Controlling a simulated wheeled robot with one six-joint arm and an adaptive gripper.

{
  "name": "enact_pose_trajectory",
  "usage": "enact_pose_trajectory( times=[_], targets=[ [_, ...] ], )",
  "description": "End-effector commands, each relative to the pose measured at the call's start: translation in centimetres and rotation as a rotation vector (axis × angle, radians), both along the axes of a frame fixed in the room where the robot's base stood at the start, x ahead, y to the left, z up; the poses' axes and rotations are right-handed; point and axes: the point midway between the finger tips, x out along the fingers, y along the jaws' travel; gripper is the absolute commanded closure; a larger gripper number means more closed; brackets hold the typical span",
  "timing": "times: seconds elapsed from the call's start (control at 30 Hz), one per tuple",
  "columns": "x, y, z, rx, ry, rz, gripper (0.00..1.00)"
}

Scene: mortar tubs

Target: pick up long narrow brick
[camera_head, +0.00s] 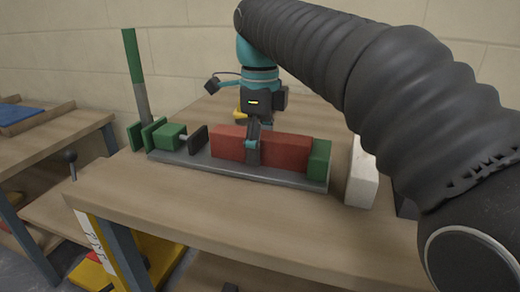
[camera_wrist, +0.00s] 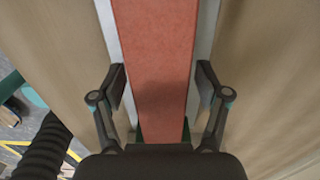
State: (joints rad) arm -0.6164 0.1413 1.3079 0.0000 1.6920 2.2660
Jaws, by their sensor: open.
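The long narrow brick (camera_head: 287,150) is red and lies lengthwise on a grey metal bed between green jaws, on a wooden bench. In the wrist view the brick (camera_wrist: 155,55) runs from the top edge down to between my fingers. My gripper (camera_head: 253,155) is down at the brick, around its middle, with one finger in front of its near side. In the wrist view my gripper (camera_wrist: 160,90) is open, one finger on each side of the brick, with a visible gap on both sides. The far finger is mostly hidden in the head view.
The green clamp (camera_head: 319,159) stands at the brick's right end; a black plate and green block (camera_head: 170,136) are to its left. A green and grey post (camera_head: 136,75) rises behind. A whitish block (camera_head: 361,172) stands right. The bench front (camera_head: 200,205) is clear.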

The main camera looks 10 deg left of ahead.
Motion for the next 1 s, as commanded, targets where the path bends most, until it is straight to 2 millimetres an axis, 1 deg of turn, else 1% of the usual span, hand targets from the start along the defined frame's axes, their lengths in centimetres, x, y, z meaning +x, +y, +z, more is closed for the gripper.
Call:
enact_pose_trajectory(
  times=[0.13, 0.17, 0.2, 0.27, 0.3, 0.37, 0.4, 0.43, 0.47, 0.83, 1.0],
  targets=[
    [0.0, 0.0, 0.0, 0.0, 0.0, 0.0, 0.25],
    [0.0, 0.0, 0.0, 0.0, 0.0, 0.0, 0.3],
    [0.0, 0.0, 0.1, 0.0, 0.0, 0.0, 0.4],
    [0.0, 0.0, 0.1, 0.0, 0.0, 0.0, 0.55],
    [0.0, 0.0, 0.1, 0.0, 0.0, 0.0, 0.65],
    [0.0, 0.0, 0.1, 0.0, 0.0, 0.0, 0.8],
    [0.0, 0.0, 0.0, 0.0, 0.0, 0.0, 0.9],
    [0.0, 0.0, 0.0, 0.0, 0.0, 0.0, 0.97],
    [0.0, 0.0, 0.0, 0.0, 0.0, 0.0, 1.0],
    [0.0, 0.0, 0.4, 0.001, -0.001, 0.0, 1.0],
    [0.0, 0.0, 1.6, 0.001, -0.002, 0.0, 1.0]
  ],
)
